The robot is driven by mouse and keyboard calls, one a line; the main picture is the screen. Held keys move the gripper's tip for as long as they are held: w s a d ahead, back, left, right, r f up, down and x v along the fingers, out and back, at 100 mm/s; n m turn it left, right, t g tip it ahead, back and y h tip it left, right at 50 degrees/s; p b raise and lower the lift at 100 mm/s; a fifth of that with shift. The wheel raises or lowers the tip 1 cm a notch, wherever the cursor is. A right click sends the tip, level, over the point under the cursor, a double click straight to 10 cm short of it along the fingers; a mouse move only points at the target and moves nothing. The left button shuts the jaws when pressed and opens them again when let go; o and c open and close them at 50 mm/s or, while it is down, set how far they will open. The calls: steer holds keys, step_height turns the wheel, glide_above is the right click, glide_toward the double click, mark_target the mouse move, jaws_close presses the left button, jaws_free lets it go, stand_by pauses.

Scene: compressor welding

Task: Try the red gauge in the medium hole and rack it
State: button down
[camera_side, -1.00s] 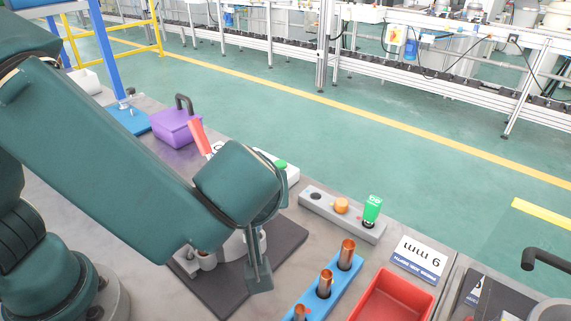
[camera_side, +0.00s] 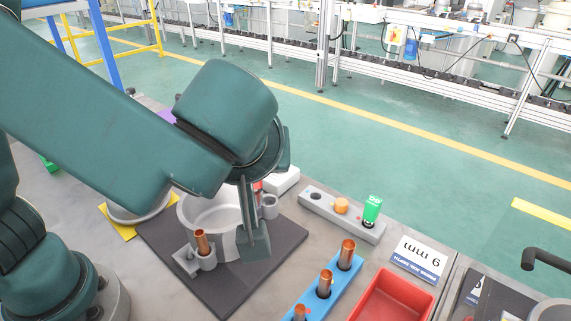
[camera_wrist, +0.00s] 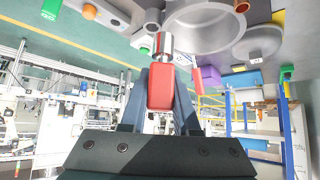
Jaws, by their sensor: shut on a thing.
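My gripper (camera_wrist: 162,100) is shut on the red gauge (camera_wrist: 161,88), a red handle with a silver metal pin. In the side view my gripper (camera_side: 254,242) hangs in front of the silver pot (camera_side: 197,212), and only a sliver of red shows behind the fingers. The pot has small tube ports at its side. One port (camera_side: 269,206) is empty, and another holds a copper tube (camera_side: 202,243). In the wrist view the pin's tip points toward a small port (camera_wrist: 152,19) beside the pot and looks apart from it. I cannot tell which hole is the medium one.
The grey gauge rack (camera_side: 362,229) holds a green gauge (camera_side: 372,209) and an orange gauge (camera_side: 341,206); its left hole (camera_side: 316,196) is empty. A blue holder (camera_side: 332,293) with copper tubes and a red tray (camera_side: 393,299) stand at the front. The pot sits on a dark mat (camera_side: 285,243).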

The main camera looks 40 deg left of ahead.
steer(key=w+d+m+t+h, duration=0.2)
steer(key=w+d+m+h, duration=0.15)
steer(key=w+d, duration=0.2)
steer(key=m+h, duration=0.3)
steer(key=m, duration=0.2)
glide_above(320, 191)
step_height(320, 191, down, 6)
steer(key=shift+f, duration=0.1)
steer(key=shift+f, duration=2.8)
steer(key=shift+f, duration=1.45)
